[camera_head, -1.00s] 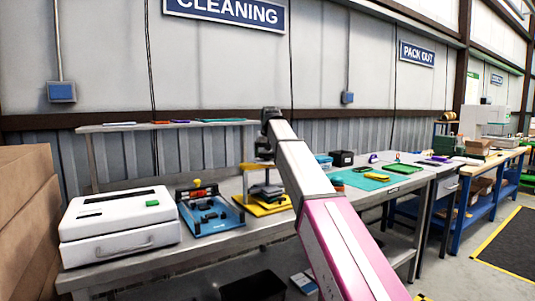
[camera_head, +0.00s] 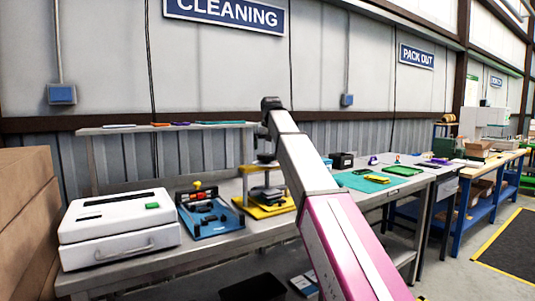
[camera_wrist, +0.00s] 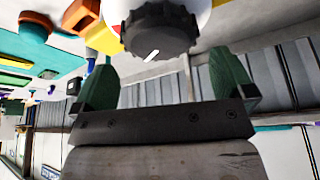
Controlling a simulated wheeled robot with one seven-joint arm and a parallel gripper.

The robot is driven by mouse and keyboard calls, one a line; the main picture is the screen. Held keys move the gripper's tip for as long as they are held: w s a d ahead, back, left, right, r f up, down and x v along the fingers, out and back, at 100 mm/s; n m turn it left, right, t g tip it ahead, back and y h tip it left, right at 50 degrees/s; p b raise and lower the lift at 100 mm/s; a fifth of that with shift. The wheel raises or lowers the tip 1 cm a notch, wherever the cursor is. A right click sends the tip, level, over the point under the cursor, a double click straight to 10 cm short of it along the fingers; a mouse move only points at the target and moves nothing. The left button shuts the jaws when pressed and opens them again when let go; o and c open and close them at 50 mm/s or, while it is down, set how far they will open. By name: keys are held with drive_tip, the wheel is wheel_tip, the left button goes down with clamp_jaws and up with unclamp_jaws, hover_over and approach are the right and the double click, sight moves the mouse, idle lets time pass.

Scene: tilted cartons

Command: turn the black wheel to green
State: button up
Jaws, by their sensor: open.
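The black wheel (camera_wrist: 158,32) has a ridged rim and a short white mark that points down and slightly left in the wrist view. A white dial face shows around it, with a small red and yellow patch at its left edge; no green part of the dial can be made out. My gripper (camera_wrist: 163,66) has two green fingers spread apart, with nothing between them. The wheel is just beyond the fingertips, roughly centred between them; I cannot tell if they touch. In the head view my arm hides the wheel, and the fingers cannot be made out.
A grey workbench (camera_head: 110,283) carries a white case (camera_head: 118,225), a blue tray of tools (camera_head: 210,214) and a yellow-based stand (camera_head: 266,207). A teal mat (camera_head: 361,180) lies to the right of my arm. Brown cartons (camera_head: 25,220) stand at the left.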

sight(267, 154)
drive_tip(key=v, duration=0.5)
drive_tip(key=shift+s+r, duration=0.15)
drive_tip(key=shift+r, duration=0.2)
drive_tip(key=shift+d+n, duration=0.2)
drive_tip(key=shift+n, duration=0.1)
drive_tip(key=x, duration=1.1)
drive_tip(key=shift+a, duration=0.15)
